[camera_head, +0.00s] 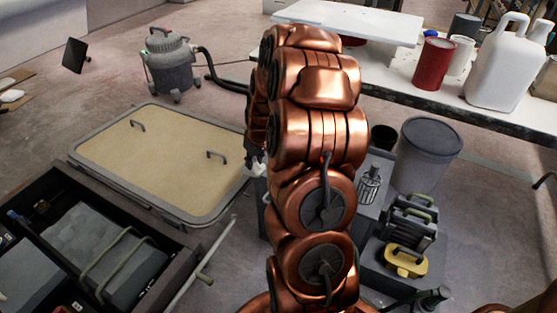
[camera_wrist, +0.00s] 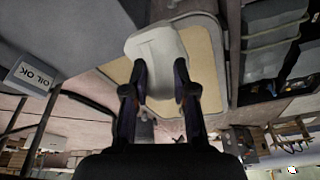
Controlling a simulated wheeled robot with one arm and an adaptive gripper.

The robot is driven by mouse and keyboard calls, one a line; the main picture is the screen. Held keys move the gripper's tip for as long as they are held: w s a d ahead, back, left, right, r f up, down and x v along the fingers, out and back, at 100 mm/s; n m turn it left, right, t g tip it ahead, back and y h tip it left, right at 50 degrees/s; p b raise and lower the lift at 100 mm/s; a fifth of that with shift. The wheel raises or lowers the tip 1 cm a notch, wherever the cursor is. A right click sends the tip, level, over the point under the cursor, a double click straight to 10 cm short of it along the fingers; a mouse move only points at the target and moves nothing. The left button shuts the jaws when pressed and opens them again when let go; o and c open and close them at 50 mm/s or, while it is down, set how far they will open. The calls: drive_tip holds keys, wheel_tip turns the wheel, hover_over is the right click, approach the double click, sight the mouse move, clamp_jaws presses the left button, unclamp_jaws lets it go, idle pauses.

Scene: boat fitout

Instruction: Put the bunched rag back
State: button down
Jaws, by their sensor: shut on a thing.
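The bunched rag (camera_wrist: 158,45) is a pale grey-white lump at the fingertips in the wrist view. My gripper (camera_wrist: 161,82) is shut on it, one dark finger on each side. In the head view my copper arm hides most of the gripper; a small whitish bit, perhaps rag or fingertip, shows at the arm's left edge. In the wrist view the rag overlaps the beige panel (camera_wrist: 205,50) behind it, and I cannot tell the gap between them.
The beige hatch panel (camera_head: 165,160) lies on the floor left of my arm. An open dark toolbox (camera_head: 180,262) is at the front left. A grey vacuum (camera_head: 170,65) stands behind. A table (camera_head: 480,108) holds a red can (camera_head: 433,65) and a white jug (camera_head: 497,68). A grey bin (camera_head: 428,150) stands right.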

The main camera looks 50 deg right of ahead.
drive_tip(key=d, duration=0.6)
drive_tip(key=s+d+f+b, duration=0.1)
drive_tip(key=d, duration=0.3)
drive_tip(key=shift+d+f, duration=0.2)
drive_tip(key=shift+d, duration=0.05)
drive_tip(key=shift+a+f+b, duration=0.1)
drive_tip(key=shift+f+b, duration=0.4)
drive_tip(key=shift+f, duration=1.05)
drive_tip(key=c, duration=0.9)
unclamp_jaws()
drive_tip(key=shift+f, duration=0.1)
drive_tip(key=shift+c, duration=0.2)
